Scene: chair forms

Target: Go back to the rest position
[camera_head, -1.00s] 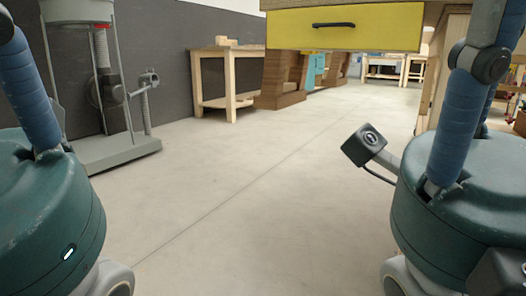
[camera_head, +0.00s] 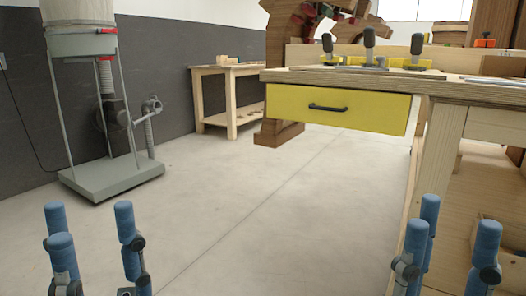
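My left gripper (camera_head: 95,251) is at the bottom left of the head view, with its blue-tipped fingers pointing up. The fingers stand apart with bare floor between them, so it is open and empty. My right gripper (camera_head: 450,251) is at the bottom right, in front of the workbench's wooden side. Its blue-tipped fingers are also spread, with nothing between them. Both grippers appear in front of and below the workbench top. The lower parts of both grippers are cut off by the picture's bottom edge.
A workbench (camera_head: 355,80) with a yellow drawer (camera_head: 375,107) stands at the right; clamps (camera_head: 369,42) and wooden parts are on top. A grey dust extractor (camera_head: 112,180) stands at the left by the dark wall. A wooden table (camera_head: 240,74) is behind. The middle floor is clear.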

